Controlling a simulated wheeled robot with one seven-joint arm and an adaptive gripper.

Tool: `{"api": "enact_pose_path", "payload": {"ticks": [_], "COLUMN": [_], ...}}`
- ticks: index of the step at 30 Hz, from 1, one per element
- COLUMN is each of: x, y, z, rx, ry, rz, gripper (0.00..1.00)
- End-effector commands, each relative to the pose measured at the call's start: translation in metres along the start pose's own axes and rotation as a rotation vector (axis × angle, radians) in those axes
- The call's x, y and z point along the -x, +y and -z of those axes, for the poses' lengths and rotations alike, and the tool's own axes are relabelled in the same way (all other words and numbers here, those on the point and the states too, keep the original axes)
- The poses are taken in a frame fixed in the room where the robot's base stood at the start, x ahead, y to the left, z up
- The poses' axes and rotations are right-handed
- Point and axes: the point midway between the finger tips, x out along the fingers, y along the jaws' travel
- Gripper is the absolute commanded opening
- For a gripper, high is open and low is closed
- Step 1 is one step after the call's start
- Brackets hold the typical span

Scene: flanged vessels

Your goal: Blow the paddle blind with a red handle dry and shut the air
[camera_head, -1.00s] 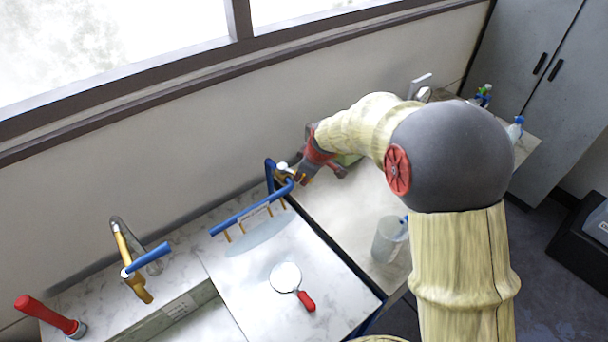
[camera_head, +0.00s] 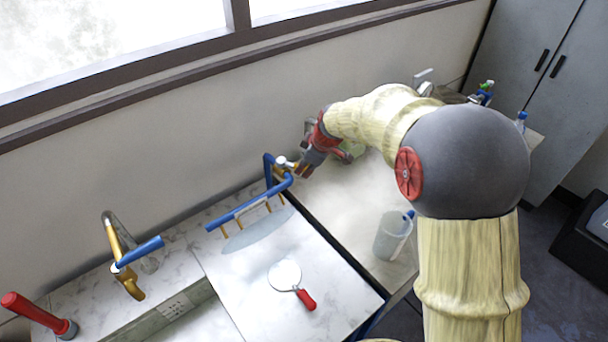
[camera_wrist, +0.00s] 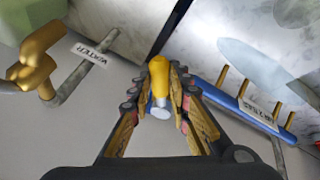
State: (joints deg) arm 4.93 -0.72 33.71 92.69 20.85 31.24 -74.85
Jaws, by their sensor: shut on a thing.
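The paddle blind (camera_head: 285,274), a pale round disc with a red handle (camera_head: 307,299), lies flat on the white marbled board. Part of its disc shows at the top right of the wrist view (camera_wrist: 296,11). A blue air bar (camera_head: 238,217) with several brass nozzles stands along the board's far edge, above a pale blue oval patch (camera_head: 257,236). My gripper (camera_head: 305,170) is at the valve by the bar's right end. In the wrist view its fingers are shut on a yellow handle (camera_wrist: 158,76) with a silver end. The head view does not show the handle's setting clearly.
A brass and blue water tap (camera_head: 130,262) and a red-handled tool (camera_head: 35,311) stand at the left. A clear jug (camera_head: 393,235) stands on the counter right of the board. Bottles (camera_head: 484,92) are at the back right.

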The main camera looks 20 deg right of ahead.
Motion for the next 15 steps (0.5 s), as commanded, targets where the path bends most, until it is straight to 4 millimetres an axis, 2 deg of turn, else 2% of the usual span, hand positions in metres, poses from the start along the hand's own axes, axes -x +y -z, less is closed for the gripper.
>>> {"api": "enact_pose_path", "payload": {"ticks": [1, 15], "x": [-0.006, -0.010], "y": [0.003, 0.024], "z": [-0.003, -0.002], "rx": [0.020, 0.247], "ry": [0.008, 0.072], "rz": [0.004, 0.101], "gripper": [0.00, 0.00]}}
